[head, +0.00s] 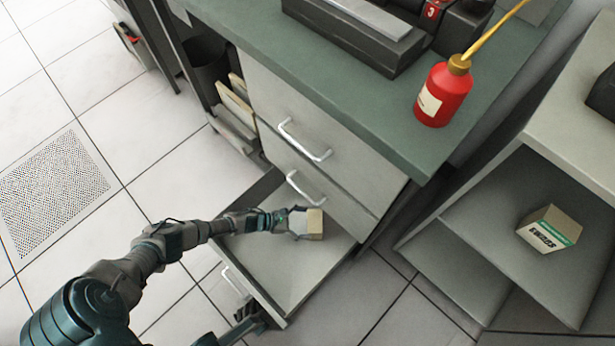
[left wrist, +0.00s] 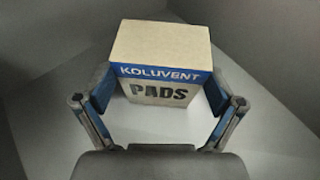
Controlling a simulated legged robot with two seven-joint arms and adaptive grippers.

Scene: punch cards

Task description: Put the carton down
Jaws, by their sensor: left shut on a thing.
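A small tan carton (head: 315,225) is at the inside of the open drawer (head: 283,262), near the cabinet front. In the left wrist view the carton (left wrist: 161,68) shows a blue band reading "KOLUVENT" and the word "PADS". My left gripper (head: 300,221) is shut on the carton, with one finger on each side of it in the left wrist view (left wrist: 163,100). The carton looks upright, low over the drawer's floor or on it; I cannot tell which. A dark part at the bottom edge looks like my right gripper (head: 246,325), mostly cut off.
The drawer's floor in front of the carton is bare. Drawer handles (head: 305,190) stick out just above it. A red oil can (head: 445,92) stands on the green worktop (head: 300,62). Another carton (head: 549,231) with a green band sits on the grey shelf (head: 490,215) at right.

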